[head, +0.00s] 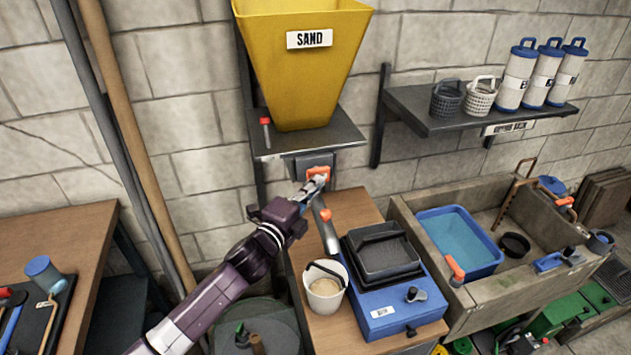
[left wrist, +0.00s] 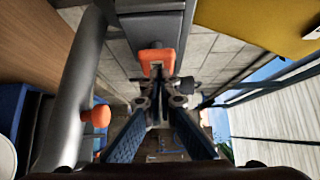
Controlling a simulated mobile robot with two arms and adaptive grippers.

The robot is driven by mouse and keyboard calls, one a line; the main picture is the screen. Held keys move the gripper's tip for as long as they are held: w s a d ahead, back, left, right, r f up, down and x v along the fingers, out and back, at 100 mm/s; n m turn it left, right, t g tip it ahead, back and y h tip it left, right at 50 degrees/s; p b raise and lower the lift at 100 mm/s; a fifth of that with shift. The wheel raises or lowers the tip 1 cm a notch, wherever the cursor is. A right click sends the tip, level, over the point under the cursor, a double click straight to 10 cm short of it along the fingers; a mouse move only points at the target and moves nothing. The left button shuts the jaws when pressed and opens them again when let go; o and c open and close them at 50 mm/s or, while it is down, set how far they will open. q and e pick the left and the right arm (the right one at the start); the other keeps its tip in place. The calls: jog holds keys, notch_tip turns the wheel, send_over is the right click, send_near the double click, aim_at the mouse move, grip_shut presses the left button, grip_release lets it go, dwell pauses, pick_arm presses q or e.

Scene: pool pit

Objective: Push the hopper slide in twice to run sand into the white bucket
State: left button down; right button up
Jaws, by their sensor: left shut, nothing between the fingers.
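The yellow hopper (head: 305,65) marked SAND stands on a grey wall shelf. Under it is the slide's orange handle (head: 319,172), which also shows in the left wrist view (left wrist: 157,60). My left gripper (head: 316,183) is shut and empty, its fingertips at the orange handle; I cannot tell whether they touch it. Its closed fingers show in the left wrist view (left wrist: 157,100). A grey chute (head: 327,232) with an orange knob slopes down beside the gripper. The white bucket (head: 325,302) stands upright on the wooden bench below the chute end, with some sand inside. My right gripper is out of view.
A blue box (head: 395,310) with a black tray on top stands right of the bucket. A stone sink (head: 480,305) with a blue basin (head: 458,243) lies further right. Two long poles (head: 130,130) lean on the wall at left. A wall shelf (head: 440,118) holds baskets and canisters.

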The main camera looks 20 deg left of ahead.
aim_at(310, 171)
pick_arm(q)
jog(key=shift+w, duration=0.1)
jog(key=w+a, duration=0.1)
jog(key=w, duration=0.1)
jog(key=w+a+b, duration=0.1)
jog(key=w+a, duration=0.1)
jog(key=shift+w+a+r, duration=0.1)
jog(key=shift+w, duration=0.1)
dwell(0.3)
